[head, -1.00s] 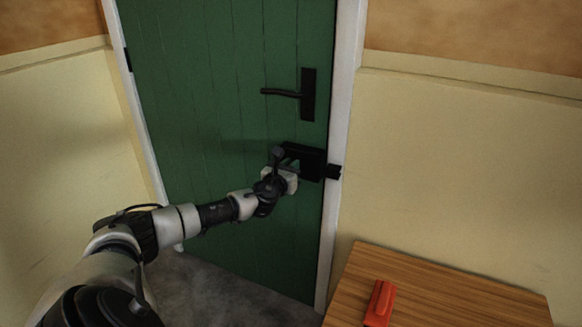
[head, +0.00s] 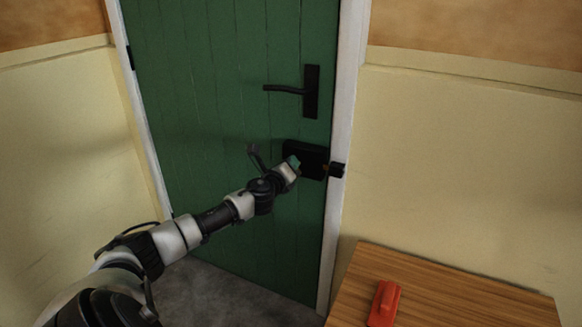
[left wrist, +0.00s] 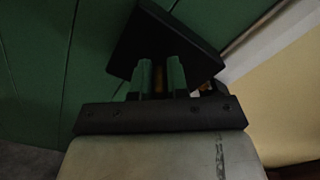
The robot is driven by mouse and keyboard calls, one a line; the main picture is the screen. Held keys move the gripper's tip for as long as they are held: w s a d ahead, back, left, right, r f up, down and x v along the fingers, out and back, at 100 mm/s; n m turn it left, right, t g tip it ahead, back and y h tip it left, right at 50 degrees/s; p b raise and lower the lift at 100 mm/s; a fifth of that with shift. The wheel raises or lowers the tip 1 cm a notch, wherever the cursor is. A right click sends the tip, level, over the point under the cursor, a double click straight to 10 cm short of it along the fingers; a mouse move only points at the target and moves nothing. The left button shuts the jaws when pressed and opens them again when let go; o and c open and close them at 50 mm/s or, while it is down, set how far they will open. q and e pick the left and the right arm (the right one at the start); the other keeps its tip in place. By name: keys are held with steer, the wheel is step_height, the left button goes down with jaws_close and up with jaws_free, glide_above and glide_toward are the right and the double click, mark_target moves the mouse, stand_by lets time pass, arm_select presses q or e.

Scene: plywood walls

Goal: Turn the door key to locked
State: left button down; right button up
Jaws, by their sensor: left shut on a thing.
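A black lock case (head: 312,167) is mounted on the green door (head: 225,110), below the handle, with a black keeper (head: 337,170) beside it on the frame. A small brassy patch shows between case and keeper. My left gripper (head: 293,162) is at the left part of the case, pointing into it. In the left wrist view the two fingers of my left gripper (left wrist: 160,74) are close together against the lock case (left wrist: 160,42). A thin yellowish piece of the key (left wrist: 159,78) shows between them; the rest is hidden. My right gripper is not in view.
A black door handle (head: 290,89) sits above the lock, pointing left. A wooden table (head: 450,300) with a red object (head: 384,304) stands at the lower right. Cream walls flank the door, which lies within its white frame.

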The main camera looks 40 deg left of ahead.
arm_select(q)
steer(key=n, duration=0.3)
steer(key=shift+a+f, duration=0.15)
steer(key=shift+f, duration=0.1)
steer(key=shift+s+f+n, duration=0.1)
steer(key=shift+n, duration=0.8)
steer(key=shift+a+f+n, duration=0.15)
steer(key=shift+n, duration=1.05)
steer(key=n, duration=0.2)
steer(key=shift+f+n+p, duration=0.25)
steer(key=shift+n+p, duration=0.1)
steer(key=shift+n, duration=0.05)
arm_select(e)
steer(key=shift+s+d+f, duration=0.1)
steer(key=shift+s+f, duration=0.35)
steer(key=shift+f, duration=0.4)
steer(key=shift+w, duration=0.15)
arm_select(q)
steer(key=c, duration=1.1)
jaws_free()
